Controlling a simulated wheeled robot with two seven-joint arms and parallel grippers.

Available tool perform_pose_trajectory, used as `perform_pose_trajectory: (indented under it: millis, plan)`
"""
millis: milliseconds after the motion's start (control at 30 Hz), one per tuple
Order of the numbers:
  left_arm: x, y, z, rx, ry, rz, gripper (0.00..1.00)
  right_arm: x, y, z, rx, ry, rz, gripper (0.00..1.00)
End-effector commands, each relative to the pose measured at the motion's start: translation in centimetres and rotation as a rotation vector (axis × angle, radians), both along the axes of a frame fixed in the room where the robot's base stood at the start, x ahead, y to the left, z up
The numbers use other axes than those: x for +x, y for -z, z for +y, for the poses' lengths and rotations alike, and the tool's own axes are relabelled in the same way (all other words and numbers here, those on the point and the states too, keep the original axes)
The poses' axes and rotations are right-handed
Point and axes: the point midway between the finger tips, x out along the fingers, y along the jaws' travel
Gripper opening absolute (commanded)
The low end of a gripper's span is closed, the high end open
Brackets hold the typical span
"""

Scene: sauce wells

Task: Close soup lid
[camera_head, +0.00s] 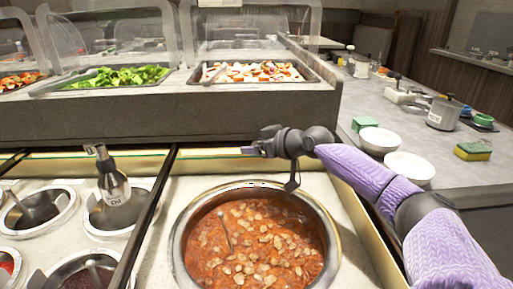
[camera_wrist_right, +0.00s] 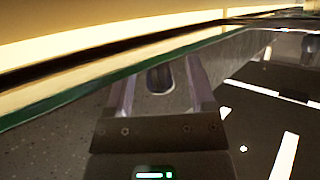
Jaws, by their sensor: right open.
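The round soup well (camera_head: 334,232) is open at the bottom middle of the head view. Red soup (camera_head: 262,250) with pale pieces fills it, and a thin ladle handle stands in it. My right gripper (camera_head: 248,150) is beyond the well's far rim, pointing left along the counter's back edge. In the right wrist view its two fingers (camera_wrist_right: 160,82) are apart, with a small dark oval between them that I cannot identify. A green-edged glass panel (camera_wrist_right: 75,95) runs close beside the fingers; I cannot tell whether it is the soup lid. My left gripper is out of view.
Sauce wells (camera_head: 68,200) and an oil bottle (camera_head: 113,185) stand at the left. A salad bar with glass covers (camera_head: 255,28) rises behind. White bowls (camera_head: 410,167), sponges and a pot (camera_head: 443,113) sit on the right counter (camera_head: 352,98).

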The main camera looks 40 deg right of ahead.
Motion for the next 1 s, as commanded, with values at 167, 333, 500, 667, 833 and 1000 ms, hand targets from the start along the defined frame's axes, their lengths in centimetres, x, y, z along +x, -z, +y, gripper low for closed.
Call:
perform_pose_trajectory:
  millis: [167, 333, 500, 667, 833, 1000]
  plan:
    - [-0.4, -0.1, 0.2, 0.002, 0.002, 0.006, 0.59, 0.0, 0.0, 0.0, 0.000, 0.000, 0.000, 0.71]
    - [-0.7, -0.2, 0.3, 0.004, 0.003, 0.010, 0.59, 0.0, 0.0, 0.0, 0.000, 0.000, 0.000, 0.41]
    - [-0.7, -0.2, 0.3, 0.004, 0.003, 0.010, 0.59, 0.0, 0.0, 0.0, 0.000, 0.000, 0.000, 0.05]
    - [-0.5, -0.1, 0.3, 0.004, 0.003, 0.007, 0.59, 0.0, 0.0, 0.0, 0.000, 0.000, 0.000, 0.00]
    - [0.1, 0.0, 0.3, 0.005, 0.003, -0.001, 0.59, 0.0, 0.0, 0.0, 0.000, 0.000, 0.000, 0.00]
    - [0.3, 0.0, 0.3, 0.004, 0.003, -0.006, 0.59, 0.0, 0.0, 0.0, 0.000, 0.000, 0.000, 0.00]
